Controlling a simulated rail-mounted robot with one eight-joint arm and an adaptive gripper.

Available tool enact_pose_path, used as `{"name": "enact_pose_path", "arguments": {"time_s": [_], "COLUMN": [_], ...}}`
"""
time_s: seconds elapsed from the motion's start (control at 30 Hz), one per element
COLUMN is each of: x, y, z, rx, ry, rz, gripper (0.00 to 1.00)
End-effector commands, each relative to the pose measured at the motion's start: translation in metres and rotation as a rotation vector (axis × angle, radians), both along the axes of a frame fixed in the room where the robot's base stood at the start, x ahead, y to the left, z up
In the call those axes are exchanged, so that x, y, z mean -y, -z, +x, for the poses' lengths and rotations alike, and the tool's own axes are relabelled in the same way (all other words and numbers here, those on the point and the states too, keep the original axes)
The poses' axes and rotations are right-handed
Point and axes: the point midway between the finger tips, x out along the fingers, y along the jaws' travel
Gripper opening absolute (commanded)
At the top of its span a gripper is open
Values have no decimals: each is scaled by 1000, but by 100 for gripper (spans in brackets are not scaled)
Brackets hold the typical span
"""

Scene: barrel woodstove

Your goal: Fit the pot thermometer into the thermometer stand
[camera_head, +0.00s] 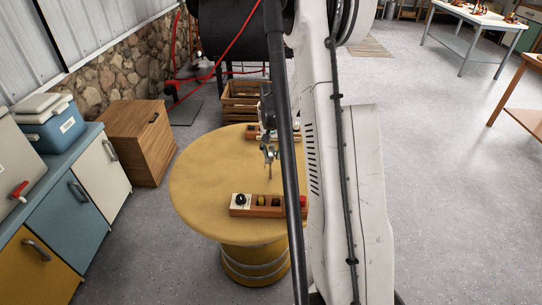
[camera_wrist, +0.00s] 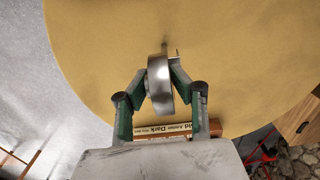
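My gripper (camera_wrist: 163,72) has its two green-lined fingers closed in on a round, silvery metal piece, which looks like the pot thermometer (camera_wrist: 160,90). It is seen edge-on in the wrist view, with a thin bit sticking out to the right near the fingertips. In the head view my gripper (camera_head: 270,152) hangs over the round yellow table, between two wooden holders; the thermometer is too small to make out there. I cannot tell for sure which piece is the thermometer stand. The front wooden holder (camera_head: 268,212) carries a white square with a black round piece, several sockets and a red end.
The yellow barrel table (camera_head: 205,190) has bare top on its left. A second wooden holder (camera_head: 252,132) lies at the back edge, partly hidden by my arm. A lettered strip (camera_wrist: 163,130) shows beneath the gripper. A wooden cabinet (camera_head: 140,140) stands to the left.

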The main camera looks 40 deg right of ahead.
Motion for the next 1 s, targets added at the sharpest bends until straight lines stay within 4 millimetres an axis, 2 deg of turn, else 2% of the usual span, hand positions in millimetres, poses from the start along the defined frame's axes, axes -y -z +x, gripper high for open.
{"name": "enact_pose_path", "arguments": {"time_s": [0.03, 0.1, 0.57, 0.73, 0.83, 1.0], "x": [0, 0, 0, 0, 0, -39], "y": [0, 0, -5, -22, -41, -64], "z": [0, 0, 0, 0, 0, 1], "rx": [0, 0, 0, 0, 0, 0], "ry": [0, 0, 0, 0, 0, -5], "rz": [0, 0, 0, 0, 0, 0], "gripper": [10, 0, 0, 0, 0, 0]}}
